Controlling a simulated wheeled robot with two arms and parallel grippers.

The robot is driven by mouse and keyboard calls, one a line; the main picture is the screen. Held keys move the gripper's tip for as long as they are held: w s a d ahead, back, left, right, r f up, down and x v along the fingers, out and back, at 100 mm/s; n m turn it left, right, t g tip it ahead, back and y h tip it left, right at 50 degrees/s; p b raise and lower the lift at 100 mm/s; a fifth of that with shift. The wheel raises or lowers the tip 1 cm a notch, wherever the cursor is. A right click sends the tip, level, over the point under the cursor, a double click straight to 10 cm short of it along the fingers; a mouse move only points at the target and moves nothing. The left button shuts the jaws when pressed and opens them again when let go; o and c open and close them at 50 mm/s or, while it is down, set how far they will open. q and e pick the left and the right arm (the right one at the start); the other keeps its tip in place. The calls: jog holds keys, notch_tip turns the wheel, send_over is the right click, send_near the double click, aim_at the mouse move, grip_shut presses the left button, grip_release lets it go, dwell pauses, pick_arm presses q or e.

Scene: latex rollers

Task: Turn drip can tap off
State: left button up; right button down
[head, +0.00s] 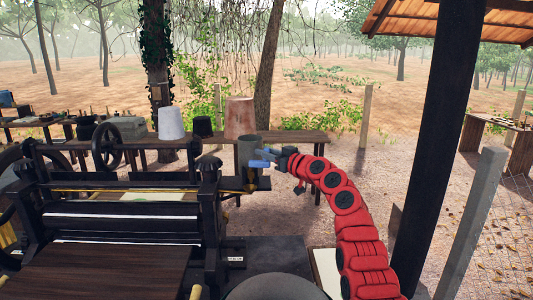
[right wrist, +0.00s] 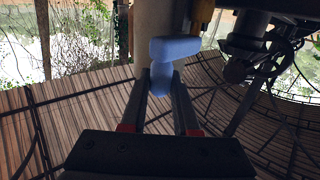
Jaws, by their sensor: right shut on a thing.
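The drip can (head: 249,150) is a grey cylinder mounted at the right end of the roller machine. Its blue tap (head: 260,164) sticks out to the right, low on the can. My right gripper (head: 277,157) reaches in from the right and is at the tap. In the right wrist view the blue tap (right wrist: 174,47) has a wide handle across a short stem, in front of the pale can (right wrist: 153,18). The fingers of my right gripper (right wrist: 161,88) are shut on the stem, one on each side. My left gripper is not in view.
The dark roller machine (head: 125,222) fills the lower left, with its frame close to the can. A wooden bench (head: 300,137) behind it holds a white bucket (head: 171,123) and a terracotta pot (head: 239,117). A dark post (head: 437,150) stands right of my arm.

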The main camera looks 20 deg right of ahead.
jog(key=shift+a+f+b, duration=0.1)
jog(key=shift+f+b, duration=0.15)
jog(key=shift+b, duration=0.15)
jog(key=shift+w+f+n+g+y+b, duration=0.15)
jog(key=shift+n+g+y+b, duration=0.2)
jog(key=shift+b, duration=0.9)
jog(key=r+y+p, duration=0.1)
jog(key=p, duration=0.2)
jog(key=shift+w+r+n+g+p, duration=0.1)
jog(key=shift+n+g+p, duration=0.15)
jog(key=shift+n+p, duration=0.1)
jog(key=shift+d+y, duration=0.2)
jog(key=shift+y, duration=0.05)
jog(key=shift+f, duration=0.25)
jog(key=c, duration=0.6)
grip_release()
jog(key=shift+c, duration=0.2)
